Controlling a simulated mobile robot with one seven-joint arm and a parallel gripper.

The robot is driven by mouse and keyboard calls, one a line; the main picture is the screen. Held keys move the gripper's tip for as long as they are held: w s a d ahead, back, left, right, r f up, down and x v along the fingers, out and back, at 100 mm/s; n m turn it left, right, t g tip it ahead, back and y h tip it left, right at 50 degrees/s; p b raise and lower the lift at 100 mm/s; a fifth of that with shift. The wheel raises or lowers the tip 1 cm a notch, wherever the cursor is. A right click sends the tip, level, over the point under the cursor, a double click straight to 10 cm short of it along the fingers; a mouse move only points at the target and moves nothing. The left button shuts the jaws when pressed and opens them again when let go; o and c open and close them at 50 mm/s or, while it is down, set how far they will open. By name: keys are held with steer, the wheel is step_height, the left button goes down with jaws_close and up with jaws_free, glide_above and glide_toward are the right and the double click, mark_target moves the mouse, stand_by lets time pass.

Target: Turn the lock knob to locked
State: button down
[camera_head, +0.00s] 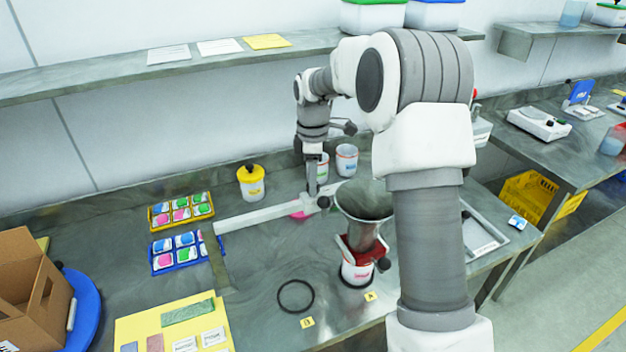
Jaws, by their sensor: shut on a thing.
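My gripper (316,192) points down at the white bar (265,216) that reaches across the bench. Its fingers are shut on a small dark knob (324,202) near the right end of this bar, probably the lock knob. Whether the knob stands at locked is too small to tell, and the fingers partly hide it. To the right, a grey metal funnel (365,228) sits over a red holder (352,247) with a white and red cup (356,272) below it. Another dark knob (383,264) is at the right of this holder.
A yellow-lidded jar (251,184) and white cups (346,160) stand behind the bar. Yellow (181,211) and blue (176,254) trays hold coloured pieces at left. A black ring (296,296) lies in front. My upper arm hides the bench right of the funnel.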

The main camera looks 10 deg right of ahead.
steer(key=m, duration=0.4)
steer(key=shift+r+p, duration=0.1)
steer(key=shift+p, duration=0.25)
steer(key=m, duration=0.4)
steer(key=shift+m, duration=0.4)
steer(key=m+p, duration=0.1)
steer(key=m, duration=0.7)
steer(key=shift+m, duration=0.3)
steer(key=shift+c, duration=2.2)
jaws_free()
